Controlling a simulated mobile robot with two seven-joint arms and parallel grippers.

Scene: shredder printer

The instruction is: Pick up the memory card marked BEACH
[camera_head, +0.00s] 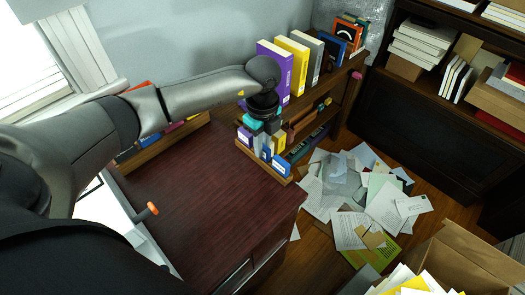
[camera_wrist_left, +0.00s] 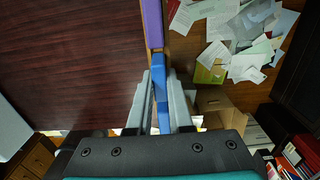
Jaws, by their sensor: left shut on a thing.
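A wooden card holder (camera_head: 262,168) stands at the corner of the dark desk. My left gripper (camera_head: 265,143) is over the middle of the holder, pointing down. In the left wrist view its fingers (camera_wrist_left: 160,98) are shut on a blue card (camera_wrist_left: 163,119). My right gripper is not in view.
The dark red desk top (camera_head: 190,190) is mostly clear. A bookshelf (camera_head: 340,95) with purple and yellow binders (camera_head: 292,62) stands close behind the holder. Loose papers (camera_head: 365,195) cover the floor to the right, and an open box (camera_head: 460,250) is at the lower right.

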